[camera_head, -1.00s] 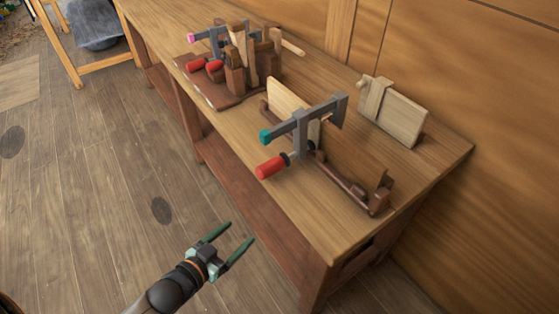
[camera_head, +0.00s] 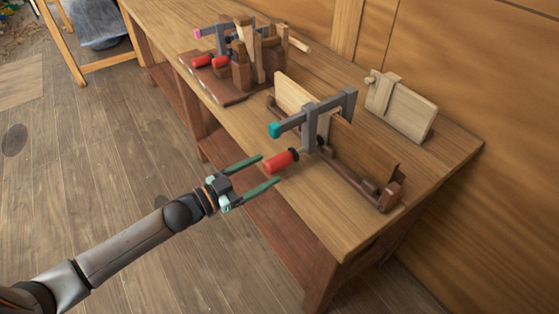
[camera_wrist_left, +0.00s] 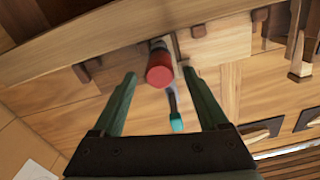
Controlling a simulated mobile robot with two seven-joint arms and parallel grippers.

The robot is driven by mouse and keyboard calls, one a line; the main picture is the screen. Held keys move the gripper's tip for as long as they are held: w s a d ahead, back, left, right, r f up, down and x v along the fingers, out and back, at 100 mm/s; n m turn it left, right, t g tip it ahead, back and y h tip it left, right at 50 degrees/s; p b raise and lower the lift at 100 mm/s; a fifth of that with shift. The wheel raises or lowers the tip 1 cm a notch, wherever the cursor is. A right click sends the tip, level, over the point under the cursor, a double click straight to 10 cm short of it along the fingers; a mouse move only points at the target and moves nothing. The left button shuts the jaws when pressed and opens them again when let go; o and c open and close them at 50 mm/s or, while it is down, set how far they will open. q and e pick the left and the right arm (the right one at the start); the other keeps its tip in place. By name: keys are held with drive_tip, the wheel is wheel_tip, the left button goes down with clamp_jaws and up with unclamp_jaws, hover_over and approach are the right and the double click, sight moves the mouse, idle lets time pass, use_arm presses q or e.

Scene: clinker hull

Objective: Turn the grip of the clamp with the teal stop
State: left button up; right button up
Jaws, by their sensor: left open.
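The clamp with the teal stop (camera_head: 274,130) has a grey bar and sits on boards standing in a brown cradle (camera_head: 345,178) on the bench. Its red grip (camera_head: 280,161) points toward my left gripper (camera_head: 269,170). The gripper is open, its green fingertips just short of the grip or level with its end. In the left wrist view the red grip (camera_wrist_left: 160,68) shows end-on between the two fingers (camera_wrist_left: 160,85), apart from both. My right gripper is not in view.
Another clamp with a pink stop (camera_head: 198,34) and red grips stands in a brown rack (camera_head: 222,92) at the back left. A pale board assembly (camera_head: 402,105) stands near the wall. The bench's (camera_head: 325,225) front right is clear.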

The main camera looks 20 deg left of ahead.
sight(280, 163)
use_arm(q)
drive_tip(key=shift+x, duration=2.7)
clamp_jaws()
